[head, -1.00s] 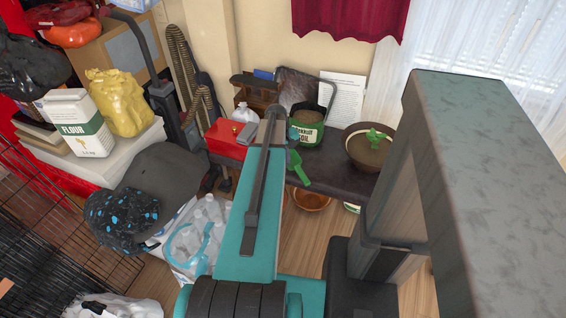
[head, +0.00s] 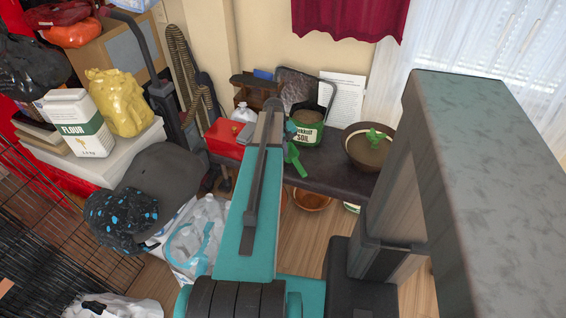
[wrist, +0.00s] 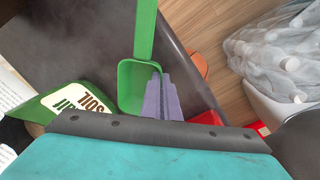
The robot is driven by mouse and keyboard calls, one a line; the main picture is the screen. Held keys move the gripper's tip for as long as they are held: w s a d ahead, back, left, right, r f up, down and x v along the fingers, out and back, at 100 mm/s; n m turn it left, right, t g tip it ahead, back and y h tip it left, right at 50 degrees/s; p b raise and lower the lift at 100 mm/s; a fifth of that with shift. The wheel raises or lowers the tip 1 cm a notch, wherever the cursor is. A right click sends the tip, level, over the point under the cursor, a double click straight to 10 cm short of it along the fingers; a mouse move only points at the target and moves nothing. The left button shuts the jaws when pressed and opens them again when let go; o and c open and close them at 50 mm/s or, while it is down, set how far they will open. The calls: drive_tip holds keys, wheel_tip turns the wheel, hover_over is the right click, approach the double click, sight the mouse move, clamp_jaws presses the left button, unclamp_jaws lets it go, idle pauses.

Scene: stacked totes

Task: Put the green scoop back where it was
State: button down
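The green scoop (head: 296,159) hangs at the end of my arm, over the dark bench in the head view. In the wrist view the scoop (wrist: 139,85) has its handle pointing up the picture and its bowl against my grey-purple gripper fingers (wrist: 160,98). My gripper (head: 291,130) is mostly hidden behind my arm in the head view; it appears shut on the scoop, which moves with it. The green soil container (head: 307,136) stands just right of and behind the gripper. Its label (wrist: 86,98) shows left of the scoop in the wrist view.
The dark bench (head: 335,180) also bears a red box (head: 226,139) on the left, a white bottle (head: 243,113), a propped paper sheet (head: 343,105) and a brown bowl with a green plant (head: 371,148). A bag of clear bottles (head: 196,240) lies below left.

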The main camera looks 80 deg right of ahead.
drive_tip(key=shift+f, duration=1.55)
drive_tip(key=shift+f, duration=0.2)
drive_tip(key=c, duration=2)
unclamp_jaws()
drive_tip(key=shift+c, duration=0.2)
drive_tip(key=shift+r, duration=0.1)
wheel_tip(320, 180, up, 12)
drive_tip(key=w, duration=0.1)
drive_tip(key=shift+w+a, duration=0.25)
drive_tip(key=shift+a, duration=0.2)
drive_tip(key=shift+s, duration=0.15)
